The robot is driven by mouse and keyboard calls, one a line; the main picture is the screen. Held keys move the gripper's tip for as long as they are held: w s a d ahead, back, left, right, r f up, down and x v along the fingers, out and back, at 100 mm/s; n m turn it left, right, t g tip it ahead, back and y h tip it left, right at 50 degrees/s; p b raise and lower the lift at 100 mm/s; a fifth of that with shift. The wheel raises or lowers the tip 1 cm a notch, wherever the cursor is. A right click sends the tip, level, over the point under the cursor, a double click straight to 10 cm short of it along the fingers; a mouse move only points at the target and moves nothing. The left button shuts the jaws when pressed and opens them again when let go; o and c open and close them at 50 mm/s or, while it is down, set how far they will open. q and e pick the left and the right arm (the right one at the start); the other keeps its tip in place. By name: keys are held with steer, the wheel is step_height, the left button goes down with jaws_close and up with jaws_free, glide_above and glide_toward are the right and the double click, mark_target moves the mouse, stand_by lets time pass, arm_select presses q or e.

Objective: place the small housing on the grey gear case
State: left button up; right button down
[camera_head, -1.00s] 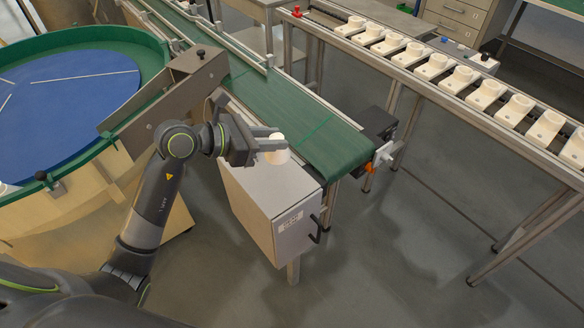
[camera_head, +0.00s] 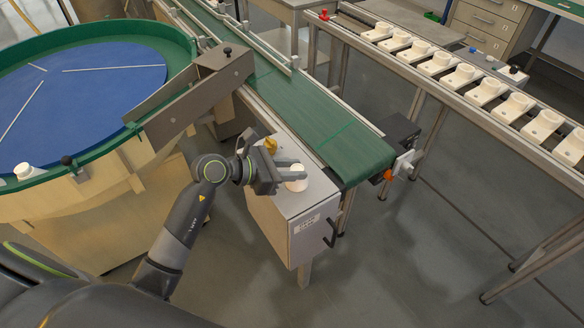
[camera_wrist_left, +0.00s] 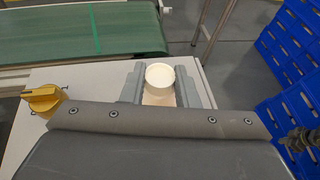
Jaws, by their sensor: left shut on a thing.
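The grey gear case (camera_head: 278,225) is a box with a light flat top, beside the green conveyor. The housing is over its top; I cannot tell whether it touches. The case top also shows in the left wrist view (camera_wrist_left: 75,75). My right gripper is not in view.
A yellow knob (camera_head: 271,145) stands up from the case top, also in the left wrist view (camera_wrist_left: 44,99). The green conveyor belt (camera_head: 330,130) runs alongside. A rack (camera_head: 470,110) with several white housings is at right. A round blue-topped feeder (camera_head: 90,85) is at left.

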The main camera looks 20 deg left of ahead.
arm_select(q)
steer(key=o, duration=0.9)
steer(key=shift+f, duration=0.1)
steer(key=shift+o, duration=0.2)
steer(key=shift+r, duration=0.25)
steer(key=shift+s+a, duration=0.2)
steer(key=shift+a, duration=0.1)
steer(key=v, duration=1.1)
steer(key=shift+a+r, duration=0.1)
steer(key=shift+r, duration=0.05)
